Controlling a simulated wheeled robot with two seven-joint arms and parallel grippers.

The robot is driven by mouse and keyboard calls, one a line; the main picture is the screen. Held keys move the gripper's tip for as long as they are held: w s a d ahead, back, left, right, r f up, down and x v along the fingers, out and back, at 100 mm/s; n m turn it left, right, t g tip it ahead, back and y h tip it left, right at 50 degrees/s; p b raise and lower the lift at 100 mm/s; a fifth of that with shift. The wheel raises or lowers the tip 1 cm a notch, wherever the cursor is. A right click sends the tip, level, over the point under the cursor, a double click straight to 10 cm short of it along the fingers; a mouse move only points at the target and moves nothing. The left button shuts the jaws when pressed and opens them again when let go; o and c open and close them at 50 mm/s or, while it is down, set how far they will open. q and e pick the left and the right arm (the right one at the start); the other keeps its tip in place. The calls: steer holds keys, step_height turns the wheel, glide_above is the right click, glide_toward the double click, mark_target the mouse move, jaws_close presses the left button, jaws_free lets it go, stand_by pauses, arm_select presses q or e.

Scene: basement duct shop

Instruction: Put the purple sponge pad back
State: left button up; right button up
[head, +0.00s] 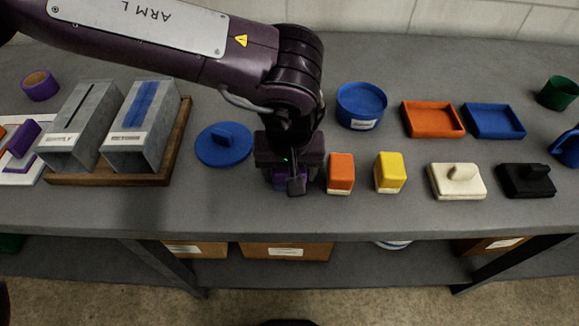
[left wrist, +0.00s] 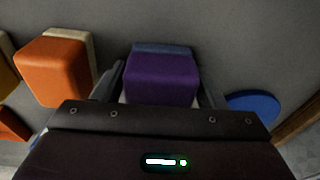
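The purple sponge pad (left wrist: 160,78) is a small block with a blue-grey strip along its far side in the left wrist view. In the head view it is mostly hidden under my left gripper (head: 290,178), and only bits of purple show at the front of the table. My left gripper (left wrist: 160,88) points down with one finger on each side of the pad. The fingers are very close to its sides, and I cannot tell whether they press on it. The pad appears to be at table level. My right gripper is not in view.
An orange pad (head: 341,172) and a yellow pad (head: 390,172) stand close to the right. A blue lid (head: 224,146) lies to the left, beside a wooden tray (head: 178,150) with two grey metal holders (head: 140,128). Orange (head: 432,119) and blue (head: 494,121) trays lie at the back right.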

arm_select(q)
steer(key=shift+o, duration=1.1)
steer(key=shift+r, duration=0.25)
step_height(320, 180, up, 12)
steer(key=s, duration=0.1)
steer(key=shift+s+p, duration=0.4)
steer(key=shift+p, duration=0.05)
steer(key=shift+f, duration=0.15)
